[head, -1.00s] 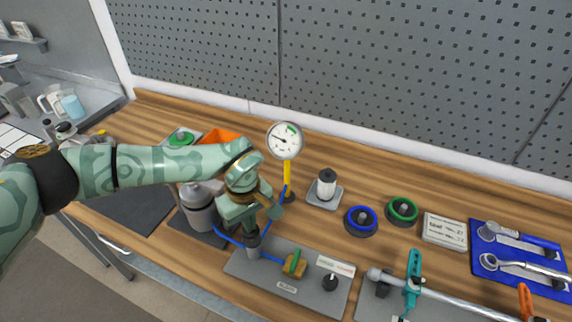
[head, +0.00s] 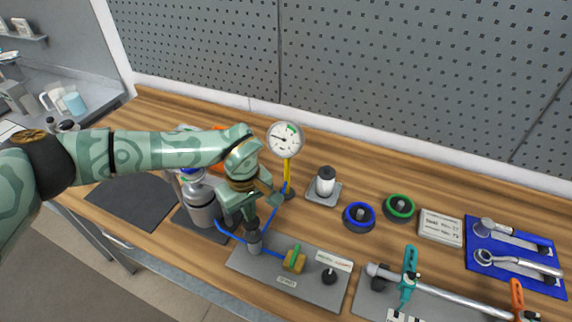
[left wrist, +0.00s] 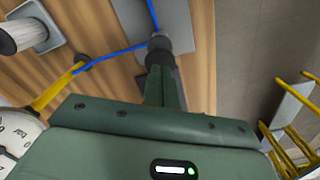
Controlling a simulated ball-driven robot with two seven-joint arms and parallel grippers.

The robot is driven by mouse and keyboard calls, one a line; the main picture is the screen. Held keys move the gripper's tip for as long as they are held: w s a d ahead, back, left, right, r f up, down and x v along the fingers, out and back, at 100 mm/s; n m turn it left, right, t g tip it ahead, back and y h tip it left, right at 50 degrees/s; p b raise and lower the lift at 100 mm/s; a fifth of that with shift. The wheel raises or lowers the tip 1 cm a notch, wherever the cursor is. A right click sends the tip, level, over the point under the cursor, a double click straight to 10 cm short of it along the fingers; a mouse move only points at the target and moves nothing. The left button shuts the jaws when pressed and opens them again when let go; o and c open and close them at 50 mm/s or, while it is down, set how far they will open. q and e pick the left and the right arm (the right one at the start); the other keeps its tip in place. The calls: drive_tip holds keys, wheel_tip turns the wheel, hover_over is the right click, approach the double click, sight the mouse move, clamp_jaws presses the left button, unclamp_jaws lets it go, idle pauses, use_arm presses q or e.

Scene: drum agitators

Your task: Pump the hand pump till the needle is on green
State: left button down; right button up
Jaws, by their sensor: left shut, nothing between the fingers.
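The hand pump (head: 254,242) is a short grey cylinder with a dark top, upright on a grey plate (head: 250,264). A blue hose runs from it. The round white gauge (head: 285,139) stands behind on a yellow stem; its green band is at the upper right, and its dark needle points left, off the green. My left gripper (head: 246,214) is shut and empty, just above the pump's dark top. In the left wrist view the shut fingers (left wrist: 164,92) point at the pump (left wrist: 172,38); I cannot tell whether they touch it. My right gripper is not in view.
A yellow valve block (head: 294,260) with a green lever and a black knob (head: 329,277) share the plate. A grey canister (head: 201,207) stands close left.

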sight(251, 224)
use_arm(q)
drive_tip(key=shift+f+b, duration=1.75)
drive_tip(key=shift+f, duration=0.95)
drive_tip(key=shift+r+p, duration=2.05)
drive_tip(key=shift+r, duration=0.85)
drive_tip(key=shift+f, duration=0.2)
drive_tip(key=shift+s+f+b, duration=0.1)
drive_tip(key=shift+f+b, duration=2.05)
drive_tip(key=shift+f, duration=0.65)
drive_tip(key=shift+r+p, duration=2.1)
drive_tip(key=shift+r, duration=0.9)
drive_tip(key=shift+f, duration=0.1)
